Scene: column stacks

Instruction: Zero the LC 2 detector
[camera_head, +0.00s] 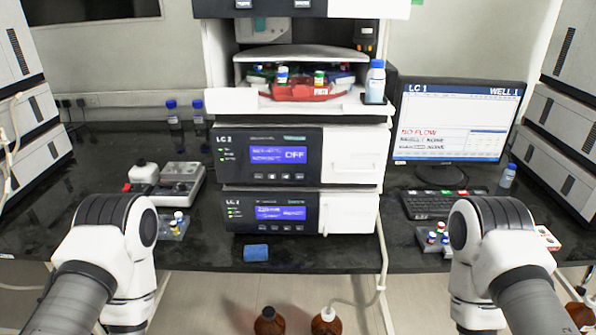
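In the head view, a column stack stands at the centre of the bench. Its upper dark-fronted module (305,139) is labelled LC 2 and has a lit blue display (278,155) with OFF in large letters. A row of small buttons (271,177) sits below that display. A similar lower module (300,199), whose label also looks like LC 2, has a blue display (280,212) with small text. I cannot tell from the labels which module is the detector. Both my arms show at the lower left and lower right, but neither gripper can be seen.
A monitor (459,92) at the right reads LC 1 and NO FLOW, with a keyboard (432,204) before it. An open autosampler with a red tray (300,91) is above. A blue block (256,253) lies at the bench front. Small vial racks (174,228) flank the stack.

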